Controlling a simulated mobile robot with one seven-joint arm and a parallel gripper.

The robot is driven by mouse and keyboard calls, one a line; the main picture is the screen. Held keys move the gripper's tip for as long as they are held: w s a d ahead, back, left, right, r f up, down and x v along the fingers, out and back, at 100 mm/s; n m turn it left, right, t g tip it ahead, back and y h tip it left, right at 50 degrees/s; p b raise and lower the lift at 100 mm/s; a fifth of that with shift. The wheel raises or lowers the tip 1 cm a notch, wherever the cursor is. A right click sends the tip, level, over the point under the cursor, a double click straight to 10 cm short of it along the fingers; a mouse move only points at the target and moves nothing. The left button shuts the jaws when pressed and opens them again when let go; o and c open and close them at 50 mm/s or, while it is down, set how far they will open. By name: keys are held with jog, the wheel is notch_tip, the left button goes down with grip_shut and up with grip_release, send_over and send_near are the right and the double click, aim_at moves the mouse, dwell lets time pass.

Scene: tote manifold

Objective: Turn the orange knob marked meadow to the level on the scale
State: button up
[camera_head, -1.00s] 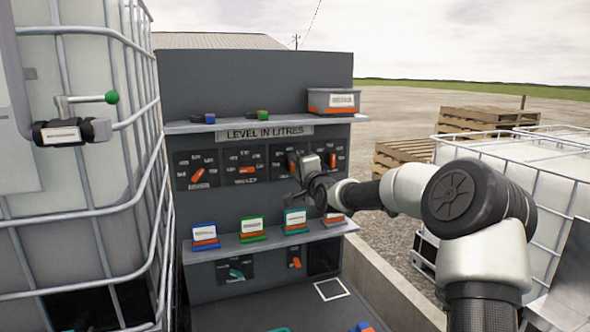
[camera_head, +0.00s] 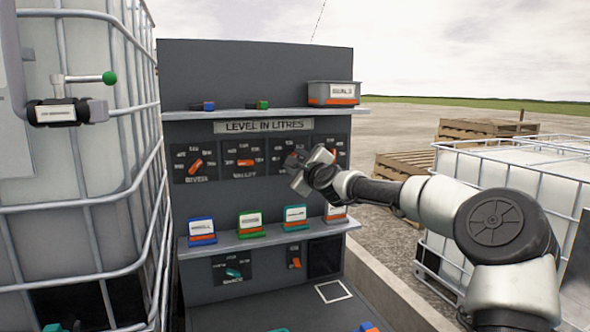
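A row of orange knobs on dark dial plates runs under the sign "LEVEL IN LITRES" (camera_head: 265,126). The left knob (camera_head: 196,165) appears marked river and points up and right. The second knob (camera_head: 246,162) appears marked valley and lies level. The third dial (camera_head: 276,156) is partly covered by my gripper, and its label is hidden. The right dial (camera_head: 341,150) is partly covered too. I cannot read the word meadow on any plate. My gripper (camera_head: 307,176) is in front of the third dial. Its fingers are too small and overlapped to show whether they are open or touch a knob.
A lower shelf (camera_head: 270,236) with several label cards juts out below the dials. An upper shelf (camera_head: 285,112) holds a grey bin (camera_head: 333,93) and small blocks. A teal knob (camera_head: 233,273) and another orange knob (camera_head: 295,263) sit lower. A caged tank (camera_head: 100,190) stands at left.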

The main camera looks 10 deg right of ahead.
jog(key=shift+m+b, duration=0.35)
jog(key=shift+m, duration=0.25)
jog(key=o, duration=1)
jog(key=shift+o, duration=0.2)
jog(key=s+d+b, duration=0.2)
jog(key=s+d, duration=0.1)
jog(key=s, duration=1.4)
jog(key=shift+d, duration=0.15)
